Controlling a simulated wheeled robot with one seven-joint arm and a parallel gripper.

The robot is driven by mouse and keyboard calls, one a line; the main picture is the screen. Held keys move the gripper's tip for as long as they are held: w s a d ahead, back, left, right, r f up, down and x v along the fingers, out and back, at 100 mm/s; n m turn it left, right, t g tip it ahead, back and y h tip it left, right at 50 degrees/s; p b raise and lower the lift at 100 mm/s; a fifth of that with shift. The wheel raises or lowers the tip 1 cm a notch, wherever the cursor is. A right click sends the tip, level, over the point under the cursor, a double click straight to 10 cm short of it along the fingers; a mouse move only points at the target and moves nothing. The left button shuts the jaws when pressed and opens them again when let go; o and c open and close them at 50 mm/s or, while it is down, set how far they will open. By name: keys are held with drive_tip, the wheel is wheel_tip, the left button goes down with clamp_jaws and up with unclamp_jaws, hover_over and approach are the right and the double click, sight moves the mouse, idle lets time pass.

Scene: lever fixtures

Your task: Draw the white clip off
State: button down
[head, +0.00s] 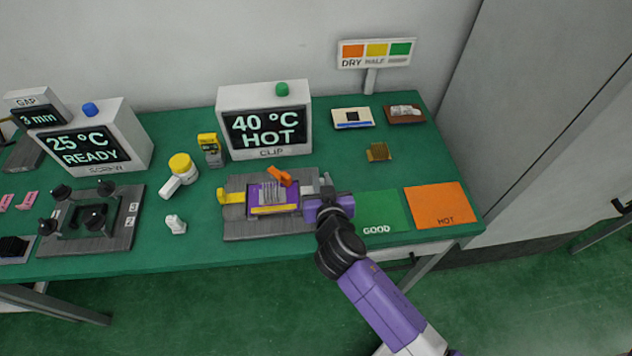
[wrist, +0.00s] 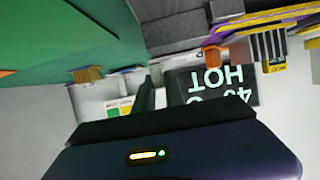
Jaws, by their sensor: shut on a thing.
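The clip fixture (head: 236,228) is a grey block holding a purple board (head: 262,207) with a finned grey heatsink (head: 271,193). An orange lever (head: 280,177) stands at its back and a yellow piece (head: 223,196) at its left end. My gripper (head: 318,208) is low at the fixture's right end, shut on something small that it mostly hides. A pale piece, likely the white clip (head: 326,181), shows just behind the gripper. In the wrist view the dark fingers (wrist: 158,92) point at the fixture, with the orange lever (wrist: 212,54) beyond.
The CLIP display (head: 265,130) reads 40 °C HOT and stands behind the fixture. A green GOOD mat (head: 380,208) and an orange HOT mat (head: 440,206) lie to the right. A small white part (head: 175,224) and a yellow-capped white tool (head: 180,174) lie left.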

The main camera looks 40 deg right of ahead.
drive_tip(key=shift+s+d, duration=0.15)
drive_tip(key=shift+d, duration=0.05)
drive_tip(key=c, duration=1.7)
unclamp_jaws()
drive_tip(key=shift+s+a+r, duration=0.1)
drive_tip(key=shift+s+a, duration=0.25)
drive_tip(key=shift+s, duration=0.05)
drive_tip(key=b+v, duration=0.1)
drive_tip(key=v, duration=0.5)
drive_tip(key=shift+s+a+r+b, duration=0.1)
drive_tip(key=shift+s+r+b, duration=0.2)
drive_tip(key=shift+b, duration=0.05)
